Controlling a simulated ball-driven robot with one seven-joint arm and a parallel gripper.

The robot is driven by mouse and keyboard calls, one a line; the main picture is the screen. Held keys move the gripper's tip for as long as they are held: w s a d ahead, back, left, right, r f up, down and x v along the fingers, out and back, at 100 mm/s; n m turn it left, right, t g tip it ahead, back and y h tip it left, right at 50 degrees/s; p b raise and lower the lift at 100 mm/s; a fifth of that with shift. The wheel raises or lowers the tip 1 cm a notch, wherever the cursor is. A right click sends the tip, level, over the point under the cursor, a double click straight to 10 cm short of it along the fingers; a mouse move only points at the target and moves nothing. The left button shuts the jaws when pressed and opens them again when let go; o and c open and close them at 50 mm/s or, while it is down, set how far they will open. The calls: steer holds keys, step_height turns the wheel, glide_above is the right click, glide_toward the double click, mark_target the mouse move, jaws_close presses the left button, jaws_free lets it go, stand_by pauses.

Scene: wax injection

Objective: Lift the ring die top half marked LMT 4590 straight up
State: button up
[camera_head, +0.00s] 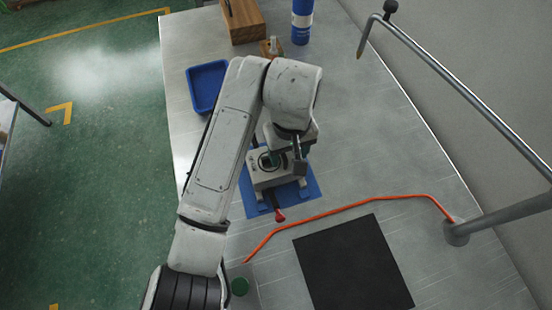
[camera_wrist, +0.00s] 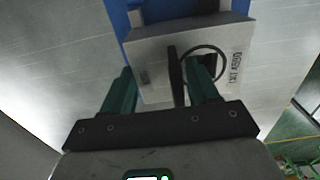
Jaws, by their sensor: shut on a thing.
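The ring die top half (camera_wrist: 155,48) is a pale grey block in the wrist view, with a thin dark ring and a dark upright bar on its face. Small dark lettering stands near its right edge; I cannot read it surely. My gripper (camera_wrist: 161,68) has two dark green fingers, one by the block's left side and one in front of the ring. It is shut on the block. In the head view my gripper (camera_head: 286,160) is over a grey fixture (camera_head: 268,180) and partly hidden by my arm. I cannot tell whether the block is clear of what lies below.
The fixture stands on a blue mat (camera_head: 255,208) and has a red knob (camera_head: 280,215) in front. A blue tray (camera_head: 207,87), wooden block (camera_head: 243,22) and blue bottle (camera_head: 302,20) are farther back. An orange hose (camera_head: 345,208) and black mat (camera_head: 352,265) lie right and front.

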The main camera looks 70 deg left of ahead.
jaws_close()
steer(key=shift+r, duration=0.1)
